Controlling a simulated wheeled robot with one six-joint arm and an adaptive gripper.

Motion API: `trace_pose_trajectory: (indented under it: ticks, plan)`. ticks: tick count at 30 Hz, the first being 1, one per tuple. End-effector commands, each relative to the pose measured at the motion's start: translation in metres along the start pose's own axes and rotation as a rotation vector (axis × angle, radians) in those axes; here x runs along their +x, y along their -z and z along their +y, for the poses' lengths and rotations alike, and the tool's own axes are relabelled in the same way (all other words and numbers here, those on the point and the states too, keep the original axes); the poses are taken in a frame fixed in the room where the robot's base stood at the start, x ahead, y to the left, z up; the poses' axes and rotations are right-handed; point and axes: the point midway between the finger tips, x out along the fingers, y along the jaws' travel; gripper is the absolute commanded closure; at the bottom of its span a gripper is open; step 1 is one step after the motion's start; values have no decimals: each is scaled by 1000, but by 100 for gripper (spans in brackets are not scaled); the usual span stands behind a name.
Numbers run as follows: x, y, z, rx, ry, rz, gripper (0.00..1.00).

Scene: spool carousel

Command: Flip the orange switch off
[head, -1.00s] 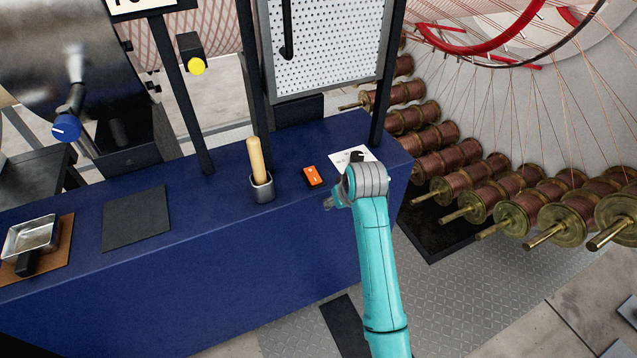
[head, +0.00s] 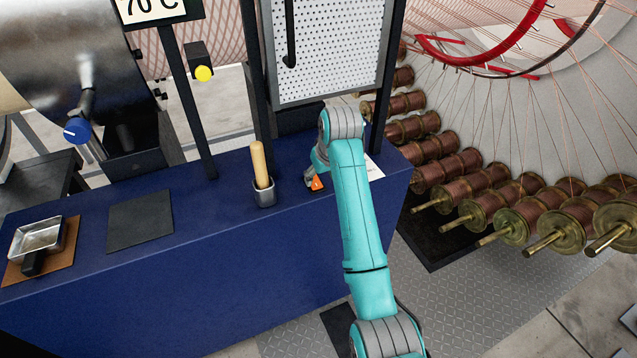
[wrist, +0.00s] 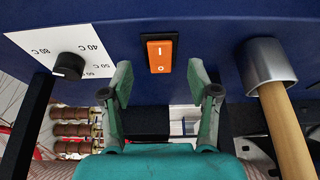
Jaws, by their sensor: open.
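The orange switch (wrist: 160,54) is a rocker in a black frame on the blue bench top, marked with a line and a circle. In the wrist view it lies just beyond and between the two fingers of my open, empty gripper (wrist: 160,88). The fingers are apart from it as far as I can see. In the head view only part of the orange switch (head: 317,184) shows, as my gripper (head: 311,178) and wrist hide the rest. I cannot tell which side of the rocker is pressed down.
A metal cup with a wooden handle (head: 259,165) stands close left of the switch in the head view. A black knob (wrist: 68,66) on a white temperature card (wrist: 40,38) sits on its other side. A dark post (head: 380,105) and perforated panel (head: 325,50) rise behind.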

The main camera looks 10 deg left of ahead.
Motion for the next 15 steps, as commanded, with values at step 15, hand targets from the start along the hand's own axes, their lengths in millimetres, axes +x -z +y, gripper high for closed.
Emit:
trace_pose_trajectory:
  ticks: [15]
  plan:
    - [49,0,0,0,0,0,40]
